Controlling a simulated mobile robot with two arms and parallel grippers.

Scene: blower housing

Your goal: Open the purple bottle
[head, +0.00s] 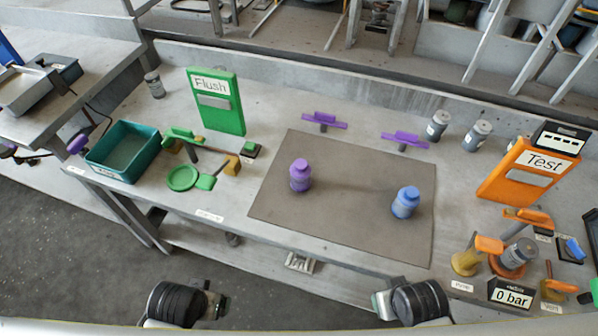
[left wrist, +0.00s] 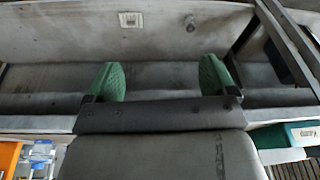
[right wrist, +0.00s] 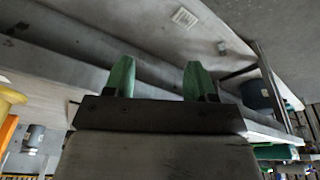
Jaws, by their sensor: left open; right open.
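The purple bottle (head: 300,176) stands upright with its purple cap on, on the left part of the grey-brown mat (head: 340,215) in the head view. A blue bottle (head: 405,203) with a blue cap stands on the right part of the mat. My left gripper (left wrist: 160,82) is open and empty in the left wrist view, its two green fingers apart. My right gripper (right wrist: 158,82) is also open and empty in the right wrist view. Both arms are at the bottom of the head view, in front of the table and well away from the bottles.
Left on the table are a teal bin (head: 124,152), a green Flush panel (head: 215,102) and a green plate (head: 183,178). Two purple handles (head: 324,121) stand behind the mat. The mat's middle is clear.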

